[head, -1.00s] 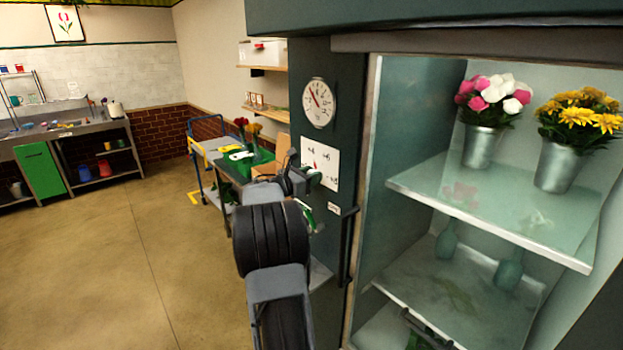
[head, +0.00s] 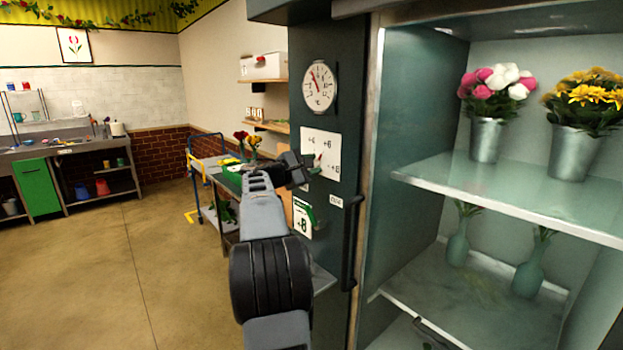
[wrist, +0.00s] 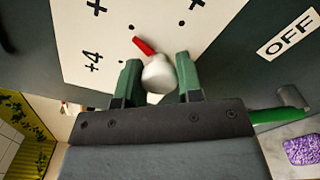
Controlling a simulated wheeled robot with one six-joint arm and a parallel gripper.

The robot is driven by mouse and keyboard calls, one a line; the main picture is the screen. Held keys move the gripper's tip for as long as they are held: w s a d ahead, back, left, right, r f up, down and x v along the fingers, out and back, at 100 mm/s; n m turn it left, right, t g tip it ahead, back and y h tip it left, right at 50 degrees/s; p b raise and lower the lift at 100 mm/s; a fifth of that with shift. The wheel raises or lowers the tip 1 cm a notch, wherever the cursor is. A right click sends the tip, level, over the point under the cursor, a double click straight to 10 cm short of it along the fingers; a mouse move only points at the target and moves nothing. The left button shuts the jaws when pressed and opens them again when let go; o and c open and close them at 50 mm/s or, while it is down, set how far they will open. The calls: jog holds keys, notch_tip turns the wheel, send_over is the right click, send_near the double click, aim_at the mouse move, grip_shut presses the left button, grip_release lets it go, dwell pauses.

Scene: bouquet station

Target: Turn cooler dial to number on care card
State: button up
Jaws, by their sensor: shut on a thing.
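The cooler dial is a pale round knob (wrist: 158,75) with a red pointer (wrist: 143,46), on a white number plate (wrist: 105,50). My gripper (wrist: 158,62) is shut on the knob, with one green finger on either side. In the wrist view the pointer aims up-left, past +4 towards a mark whose number is cut off. In the head view my gripper (head: 312,164) covers part of the plate (head: 324,145); its numbers are small. The care card (head: 302,222) hangs below on the cooler front and reads "+8", partly behind my arm.
A round thermometer (head: 319,87) sits above the plate. The glass-shelved cooler (head: 500,195) holds flowers and vases. A cart (head: 212,170) stands behind my arm; floor at left is clear.

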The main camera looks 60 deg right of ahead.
jog(key=m+b, duration=0.1)
jog(key=m, duration=0.1)
jog(key=m+b, duration=0.4)
jog(key=shift+f, duration=0.25)
jog(key=m+b, duration=0.2)
jog(key=m, duration=0.1)
jog(key=shift+r+m, duration=0.1)
jog(key=shift+m, duration=0.3)
jog(key=shift+r+m+b, duration=0.1)
jog(key=shift+m+b, duration=0.7)
jog(key=shift+m, duration=0.7)
jog(key=o, duration=0.9)
jog(key=shift+r, duration=0.1)
jog(key=b+v, duration=0.2)
jog(key=v, duration=1.1)
jog(key=shift+w+a, duration=0.2)
jog(key=shift+a, duration=0.15)
